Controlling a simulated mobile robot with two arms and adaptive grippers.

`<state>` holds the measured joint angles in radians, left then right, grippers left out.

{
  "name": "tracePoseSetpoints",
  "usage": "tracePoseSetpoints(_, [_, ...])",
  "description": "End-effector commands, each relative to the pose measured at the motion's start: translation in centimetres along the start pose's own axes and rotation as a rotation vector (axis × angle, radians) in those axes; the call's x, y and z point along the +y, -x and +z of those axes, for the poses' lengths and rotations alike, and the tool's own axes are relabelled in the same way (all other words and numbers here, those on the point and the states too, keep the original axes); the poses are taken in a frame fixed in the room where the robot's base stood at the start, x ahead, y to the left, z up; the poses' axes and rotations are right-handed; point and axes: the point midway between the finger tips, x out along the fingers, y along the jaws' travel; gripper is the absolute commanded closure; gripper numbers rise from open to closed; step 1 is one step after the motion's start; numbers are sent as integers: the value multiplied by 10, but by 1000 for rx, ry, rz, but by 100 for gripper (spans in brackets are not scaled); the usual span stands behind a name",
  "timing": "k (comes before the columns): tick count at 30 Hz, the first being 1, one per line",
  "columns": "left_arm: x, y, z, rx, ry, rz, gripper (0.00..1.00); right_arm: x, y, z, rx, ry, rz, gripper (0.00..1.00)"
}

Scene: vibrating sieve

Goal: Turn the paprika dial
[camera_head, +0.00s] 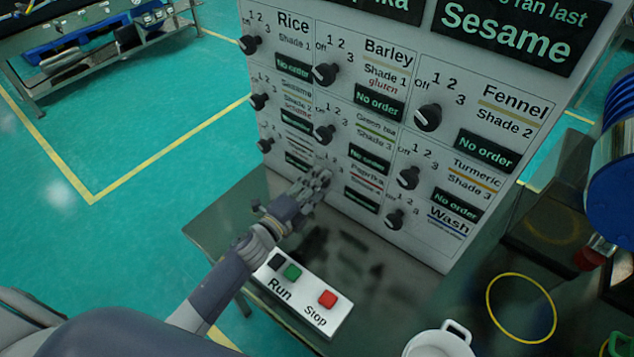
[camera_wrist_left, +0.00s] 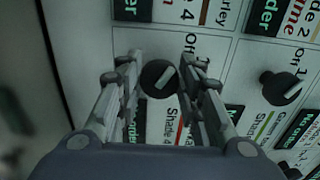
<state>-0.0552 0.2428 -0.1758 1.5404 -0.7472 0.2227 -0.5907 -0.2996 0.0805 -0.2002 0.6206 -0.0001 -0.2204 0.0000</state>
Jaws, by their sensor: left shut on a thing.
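The paprika dial is a round black knob with a pale pointer line, in the bottom row of the white panel's middle column. My left gripper (camera_head: 318,183) is at it and covers it in the head view. In the left wrist view the paprika dial (camera_wrist_left: 158,78) sits between the two fingers of my left gripper (camera_wrist_left: 160,85), which is shut on it. The paprika label (camera_head: 366,178) is beside the gripper, and the small screen below it is partly readable. My right gripper is not in view.
The green tea dial (camera_head: 324,134) is just above, and the wash dial (camera_head: 395,218) is to the right. A white pot (camera_head: 437,345) and a yellow ring mark (camera_head: 521,308) are at lower right.

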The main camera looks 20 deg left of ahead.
Motion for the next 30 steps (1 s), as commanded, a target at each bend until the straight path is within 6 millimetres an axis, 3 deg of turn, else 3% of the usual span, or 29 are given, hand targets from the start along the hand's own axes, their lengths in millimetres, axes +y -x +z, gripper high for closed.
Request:
tracePoseSetpoints(9, [0,0,0,-1,3,0,90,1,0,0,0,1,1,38])
tracePoseSetpoints(10, [0,0,0,-1,3,0,62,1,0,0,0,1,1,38])
tracePoseSetpoints(12, [0,0,0,-1,3,0,47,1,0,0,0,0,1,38])
tracePoseSetpoints(23, [0,2,0,-1,1,1,47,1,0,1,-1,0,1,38])
tracePoseSetpoints(30, [2,32,0,0,2,3,47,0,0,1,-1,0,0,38])
